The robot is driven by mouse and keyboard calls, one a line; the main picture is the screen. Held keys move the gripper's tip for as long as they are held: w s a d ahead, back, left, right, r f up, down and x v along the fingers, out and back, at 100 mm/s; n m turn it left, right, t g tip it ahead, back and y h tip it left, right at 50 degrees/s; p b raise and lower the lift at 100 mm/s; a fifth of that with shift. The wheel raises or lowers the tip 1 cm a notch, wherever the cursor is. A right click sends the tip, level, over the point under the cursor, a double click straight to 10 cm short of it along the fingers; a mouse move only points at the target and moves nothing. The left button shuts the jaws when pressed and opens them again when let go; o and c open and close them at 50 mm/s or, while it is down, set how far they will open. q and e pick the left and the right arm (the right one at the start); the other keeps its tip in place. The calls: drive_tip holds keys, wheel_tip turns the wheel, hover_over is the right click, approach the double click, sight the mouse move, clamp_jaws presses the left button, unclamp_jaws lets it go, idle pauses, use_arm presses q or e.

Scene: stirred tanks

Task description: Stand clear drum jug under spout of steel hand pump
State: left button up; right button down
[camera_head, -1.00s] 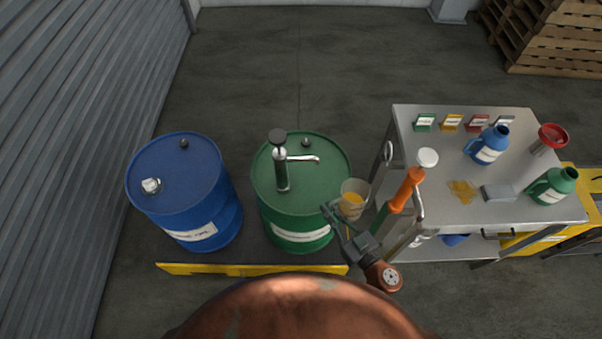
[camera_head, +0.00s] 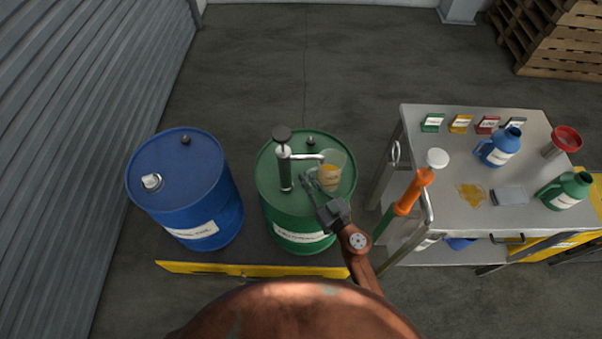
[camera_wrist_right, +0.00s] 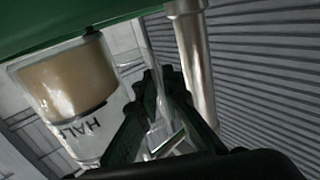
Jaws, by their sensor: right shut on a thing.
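The clear drum jug (camera_head: 330,172), with amber liquid in its lower part, is over the right side of the green drum's lid. The steel hand pump (camera_head: 285,168) stands on that drum, and its spout (camera_head: 308,156) points right, its tip at the jug's upper left edge. I cannot tell whether the jug touches the lid. My right gripper (camera_head: 311,188) is shut on the jug, reaching in from the front. The wrist view shows the jug (camera_wrist_right: 68,82) upside down, the fingers (camera_wrist_right: 152,112) at its clear handle. My left gripper is out of view.
The green drum (camera_head: 295,215) stands beside a blue drum (camera_head: 185,190) behind a yellow edge (camera_head: 215,268). A steel cart (camera_head: 455,135) at right holds bottles, a red funnel (camera_head: 566,138) and an amber spill (camera_head: 470,195). An orange-handled tool (camera_head: 412,190) stands at its near left edge.

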drive_tip(key=x, duration=0.3)
drive_tip(key=shift+w+a+r+b, duration=0.1)
drive_tip(key=shift+b, duration=0.2)
drive_tip(key=shift+w+a+f+b, duration=0.15)
drive_tip(key=shift+w+f+b, duration=0.1)
drive_tip(key=shift+f+b, duration=0.3)
drive_tip(key=shift+s+f+b, duration=0.2)
drive_tip(key=shift+f+b, duration=0.1)
drive_tip(key=shift+f, duration=0.15)
drive_tip(key=shift+w, duration=0.15)
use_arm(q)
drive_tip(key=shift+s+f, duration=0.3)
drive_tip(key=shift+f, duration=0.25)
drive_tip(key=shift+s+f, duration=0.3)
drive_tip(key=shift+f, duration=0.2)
use_arm(e)
drive_tip(key=c, duration=2.4)
unclamp_jaws()
drive_tip(key=shift+r, duration=0.15)
